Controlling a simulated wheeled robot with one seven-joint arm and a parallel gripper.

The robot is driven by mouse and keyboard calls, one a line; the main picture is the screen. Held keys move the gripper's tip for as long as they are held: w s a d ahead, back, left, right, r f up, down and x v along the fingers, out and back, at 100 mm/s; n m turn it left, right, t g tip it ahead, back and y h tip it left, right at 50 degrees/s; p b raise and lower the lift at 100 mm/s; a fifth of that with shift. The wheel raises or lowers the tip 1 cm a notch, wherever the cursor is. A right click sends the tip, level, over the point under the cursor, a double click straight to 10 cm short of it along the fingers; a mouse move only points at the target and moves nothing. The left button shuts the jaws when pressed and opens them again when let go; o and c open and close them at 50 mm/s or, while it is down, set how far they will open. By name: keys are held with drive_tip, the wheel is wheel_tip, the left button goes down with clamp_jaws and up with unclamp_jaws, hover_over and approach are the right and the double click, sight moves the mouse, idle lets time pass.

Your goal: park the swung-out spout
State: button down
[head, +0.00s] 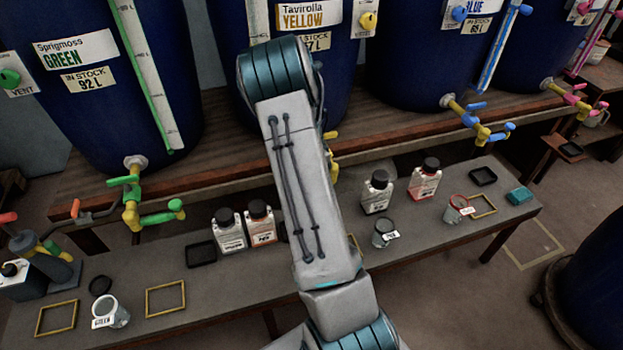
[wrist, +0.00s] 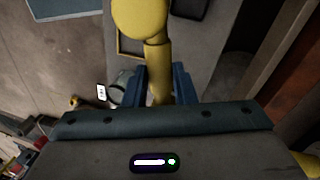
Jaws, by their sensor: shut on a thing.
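The yellow spout (wrist: 157,58) hangs between my gripper's blue fingers in the wrist view, with a round yellow end (wrist: 140,18) above them. My gripper (wrist: 159,85) is shut on this yellow pipe. In the head view my arm hides the gripper and most of the spout. Only small yellow parts (head: 333,170) show just right of the arm, below the Tavirolla Yellow vat (head: 347,75). The wrist view shows the spout out over the bench side. I cannot tell its exact angle to the vat.
The bench (head: 215,290) carries bottles, jars, black trays and a yellow outlined square (head: 165,298). A labelled jar (wrist: 116,90) stands close left of the spout in the wrist view. Green (head: 150,215) and blue taps (head: 475,125) stick out on either side.

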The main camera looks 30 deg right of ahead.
drive_tip(key=shift+r, duration=0.1)
drive_tip(key=c, duration=1.2)
unclamp_jaws()
wheel_tip(320, 180, up, 14)
drive_tip(key=w, duration=0.2)
drive_tip(key=shift+w+f+p, duration=0.25)
drive_tip(key=shift+w+p, duration=0.05)
drive_tip(key=shift+p, duration=0.15)
